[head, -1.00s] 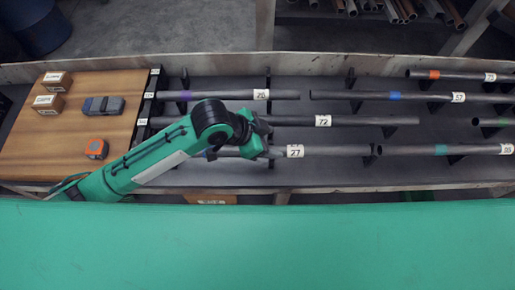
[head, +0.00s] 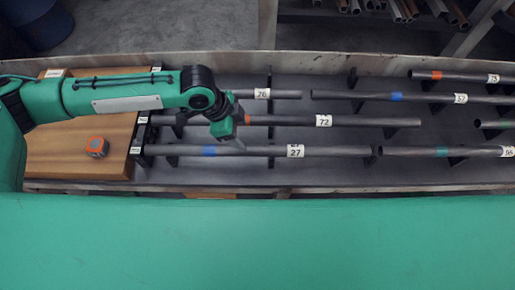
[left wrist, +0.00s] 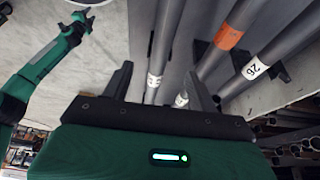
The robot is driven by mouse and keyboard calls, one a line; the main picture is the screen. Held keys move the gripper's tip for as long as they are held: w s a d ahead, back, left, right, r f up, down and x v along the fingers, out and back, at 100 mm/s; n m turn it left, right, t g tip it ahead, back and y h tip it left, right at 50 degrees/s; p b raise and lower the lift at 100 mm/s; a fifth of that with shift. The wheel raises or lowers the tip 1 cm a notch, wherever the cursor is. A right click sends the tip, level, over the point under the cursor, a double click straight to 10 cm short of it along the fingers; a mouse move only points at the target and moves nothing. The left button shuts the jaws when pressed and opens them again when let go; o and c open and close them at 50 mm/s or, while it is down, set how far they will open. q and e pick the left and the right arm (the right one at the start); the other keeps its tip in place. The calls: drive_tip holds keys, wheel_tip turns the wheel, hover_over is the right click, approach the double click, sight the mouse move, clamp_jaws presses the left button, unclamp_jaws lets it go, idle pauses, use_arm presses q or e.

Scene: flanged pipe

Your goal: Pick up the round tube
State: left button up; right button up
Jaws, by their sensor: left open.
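Several grey round tubes lie lengthwise on dark racks in the head view. The front left tube, labelled 27 (head: 340,151), has a blue band. Behind it lies the tube labelled 72 (head: 365,121) with an orange band, then the tube labelled 76 (head: 285,94), partly hidden by my arm. Which one the task means I cannot tell. My left gripper (head: 232,138) is open and points down near tubes 72 and 27, appearing empty. In the left wrist view, its two dark fingers (left wrist: 160,75) stand apart, with tubes beyond them.
Tubes labelled 57 (head: 425,97), 73 (head: 455,76) and 95 (head: 420,152) lie to the right. Dark rack posts (head: 351,78) rise between tubes. A wooden board (head: 60,158) at left holds an orange-grey device (head: 97,146). A metal rail edges the table.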

sight(255, 147)
use_arm(q)
drive_tip(key=x, duration=0.6)
drive_tip(key=shift+d+f+p, duration=0.15)
drive_tip(key=shift+f+p, duration=0.05)
drive_tip(key=shift+p, duration=0.2)
drive_tip(key=shift+w+d+f+p, duration=0.1)
drive_tip(key=shift+d+f+p, duration=0.1)
drive_tip(key=shift+f+p, duration=0.3)
drive_tip(key=p+x, duration=0.1)
drive_tip(key=x, duration=0.2)
drive_tip(key=shift+w+a+f, duration=0.1)
drive_tip(key=shift+w+f, duration=0.05)
drive_tip(key=shift+f, duration=0.6)
clamp_jaws()
drive_tip(key=shift+r, duration=0.1)
